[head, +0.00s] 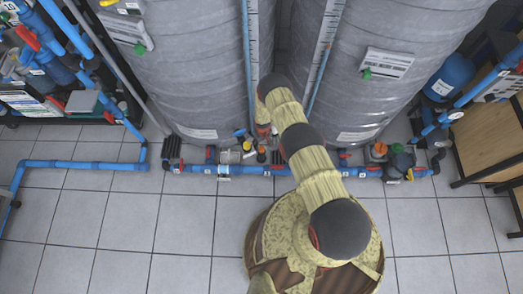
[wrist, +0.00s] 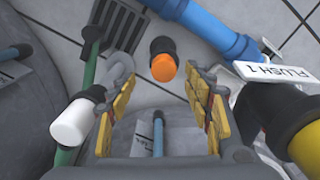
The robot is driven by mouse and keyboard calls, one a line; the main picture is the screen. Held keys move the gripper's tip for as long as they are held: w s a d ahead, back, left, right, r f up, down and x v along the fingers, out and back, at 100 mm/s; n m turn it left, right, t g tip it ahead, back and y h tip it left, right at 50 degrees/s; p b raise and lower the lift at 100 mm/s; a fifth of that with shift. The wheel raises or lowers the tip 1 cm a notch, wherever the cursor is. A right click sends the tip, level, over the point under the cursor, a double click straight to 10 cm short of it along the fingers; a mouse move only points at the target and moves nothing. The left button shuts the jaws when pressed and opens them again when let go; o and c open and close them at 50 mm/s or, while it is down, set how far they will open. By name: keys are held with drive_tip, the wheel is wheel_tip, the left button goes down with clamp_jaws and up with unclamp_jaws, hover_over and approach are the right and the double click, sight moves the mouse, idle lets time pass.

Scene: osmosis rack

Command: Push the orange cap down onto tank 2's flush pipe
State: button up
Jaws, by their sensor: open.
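The orange cap (wrist: 164,67) is in the upper middle of the wrist view, at the near end of a short black pipe piece (wrist: 162,46). Whether it sits loosely or fully on the pipe cannot be told. My gripper (wrist: 158,78) is open, with yellow-padded fingers left and right of the cap in the picture and nothing seen gripped between them. In the head view, my arm reaches down between two grey tanks, the left one (head: 195,65) and the right one (head: 375,60).
A white tag reading FLUSH 1 (wrist: 272,73) hangs right of my gripper, near a black and yellow fitting (wrist: 310,145). A blue pipe (wrist: 215,30) runs behind. A white-capped pipe (wrist: 75,122) and black slotted spatula-like tool (wrist: 113,22) are left. Tiled floor (head: 120,220) is open in front.

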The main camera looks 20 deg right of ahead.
sight(262, 149)
drive_tip(key=shift+a+f+b, duration=0.15)
drive_tip(key=shift+f+b, duration=0.6)
drive_tip(key=shift+f, duration=0.55)
drive_tip(key=shift+a+f+b, duration=0.15)
drive_tip(key=shift+f+b, duration=0.6)
drive_tip(key=shift+f, duration=0.55)
drive_tip(key=c, duration=0.3)
drive_tip(key=c, duration=0.6)
